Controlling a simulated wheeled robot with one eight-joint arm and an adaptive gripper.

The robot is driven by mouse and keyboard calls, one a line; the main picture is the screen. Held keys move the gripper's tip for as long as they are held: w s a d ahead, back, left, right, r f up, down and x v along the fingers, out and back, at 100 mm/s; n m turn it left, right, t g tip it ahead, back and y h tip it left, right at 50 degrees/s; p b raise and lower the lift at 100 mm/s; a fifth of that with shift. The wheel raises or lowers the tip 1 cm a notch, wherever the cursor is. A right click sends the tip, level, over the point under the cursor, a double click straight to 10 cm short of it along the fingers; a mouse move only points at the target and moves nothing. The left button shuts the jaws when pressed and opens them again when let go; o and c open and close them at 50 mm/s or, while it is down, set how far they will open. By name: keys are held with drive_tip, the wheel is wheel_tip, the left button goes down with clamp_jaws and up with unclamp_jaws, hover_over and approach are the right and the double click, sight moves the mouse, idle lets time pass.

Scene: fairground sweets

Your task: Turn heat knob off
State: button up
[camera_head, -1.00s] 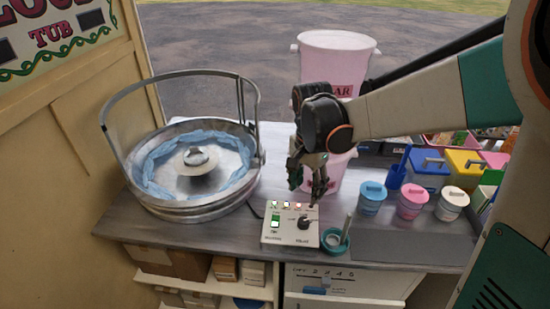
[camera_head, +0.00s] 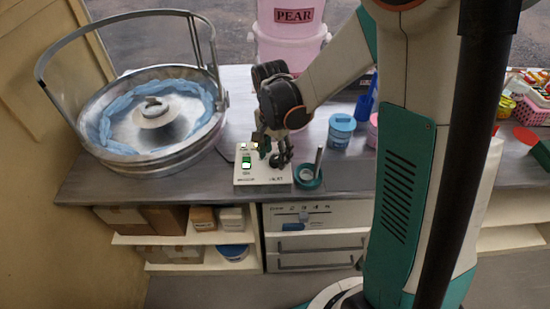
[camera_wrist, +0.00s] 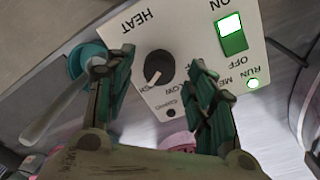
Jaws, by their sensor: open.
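The control box (camera_head: 262,176) is a white panel on the counter. Its round black heat knob (camera_wrist: 159,67) has a pale pointer line and sits under the word HEAT in the wrist view. A green rocker switch (camera_wrist: 232,34) beside the knob is lit, and it also shows in the head view (camera_head: 246,162). In the head view my gripper (camera_head: 272,156) hides the knob.
A metal floss tub (camera_head: 150,120) with a raised hoop stands left of the box. A teal cup (camera_head: 308,178) holding a pale stick stands close to the box's right. A pink bucket (camera_head: 290,42) is behind, and a blue-lidded jar (camera_head: 341,128) is to the right.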

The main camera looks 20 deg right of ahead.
drive_tip(key=shift+f, duration=0.55)
drive_tip(key=c, duration=1.1)
